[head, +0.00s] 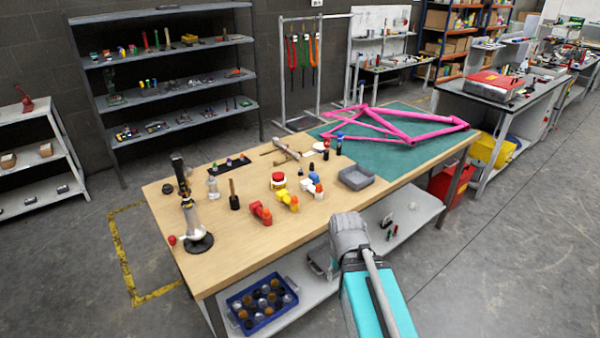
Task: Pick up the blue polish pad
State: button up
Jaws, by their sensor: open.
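I cannot clearly pick out a blue polish pad. Another small blue-topped item (339,139) stands farther back, near the green mat. Both are too small to tell what they are. My arm comes in from the lower right, and its grey joint is in front of the bench's front edge. I cannot make out my gripper's fingers.
Red (260,212) and yellow (286,200) pieces stand near the bench's front edge. A pink frame (395,128) lies on a green mat (420,150). A tall stand (188,215) is at the left. A blue crate (262,322) sits below.

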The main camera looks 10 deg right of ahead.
aim_at(313, 176)
jog(key=u, duration=0.15)
jog(key=i, duration=1.45)
jog(key=z, duration=0.65)
